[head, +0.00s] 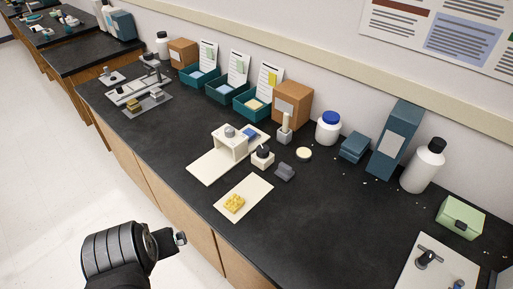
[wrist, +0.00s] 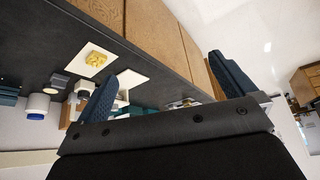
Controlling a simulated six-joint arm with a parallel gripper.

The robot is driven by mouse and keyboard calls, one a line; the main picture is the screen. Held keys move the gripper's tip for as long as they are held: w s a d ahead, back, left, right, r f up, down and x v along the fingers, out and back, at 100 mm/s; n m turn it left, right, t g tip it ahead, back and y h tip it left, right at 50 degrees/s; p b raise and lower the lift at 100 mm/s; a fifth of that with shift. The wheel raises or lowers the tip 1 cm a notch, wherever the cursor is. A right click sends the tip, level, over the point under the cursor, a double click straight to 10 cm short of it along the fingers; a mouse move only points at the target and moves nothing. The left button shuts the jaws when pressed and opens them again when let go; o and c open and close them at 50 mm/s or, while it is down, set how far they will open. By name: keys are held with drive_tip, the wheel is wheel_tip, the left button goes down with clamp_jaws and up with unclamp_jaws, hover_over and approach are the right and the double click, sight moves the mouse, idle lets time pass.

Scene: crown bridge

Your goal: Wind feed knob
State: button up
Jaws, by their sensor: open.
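A cream bridge-shaped device (head: 231,144) stands on a white board (head: 208,168) at the middle of the black bench, with a round grey knob (head: 229,131) on top. I cannot tell for sure that this is the feed knob. Beside it is a small white block with a dark round top (head: 263,151). A yellow bumpy piece (head: 234,203) lies on a white card (head: 249,190); it also shows in the wrist view (wrist: 97,58). My gripper (head: 180,238) is off the bench's front edge, well apart from the device. In the wrist view its fingers (wrist: 164,85) are spread and empty.
Teal bins with cards (head: 219,92), a brown box (head: 292,104), a blue-lidded jar (head: 328,128) and a white bottle (head: 423,166) line the wall. A grey part (head: 285,172) lies near the device. A green box (head: 460,218) stands at right.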

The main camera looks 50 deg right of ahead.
drive_tip(key=c, duration=0.4)
drive_tip(key=shift+w+d+r, duration=0.2)
drive_tip(key=shift+r, duration=0.1)
drive_tip(key=shift+c, duration=1.4)
drive_tip(key=w+d+r+m, duration=0.2)
drive_tip(key=w+d+r+m+g, duration=0.1)
drive_tip(key=w+d+r+m, duration=0.1)
drive_tip(key=d, duration=0.1)
drive_tip(key=w+d+r+m, duration=0.2)
drive_tip(key=d+r, duration=0.1)
drive_tip(key=shift+w+d+g, duration=0.1)
drive_tip(key=shift+w+g, duration=0.2)
drive_tip(key=shift+g, duration=0.1)
drive_tip(key=shift+c, duration=0.6)
drive_tip(key=m+g+y, duration=0.2)
drive_tip(key=m+g, duration=0.1)
drive_tip(key=m, duration=1.5)
hover_over(262, 148)
wheel_tip(262, 148, down, 5)
wheel_tip(262, 148, down, 17)
drive_tip(key=shift+s+r, duration=0.1)
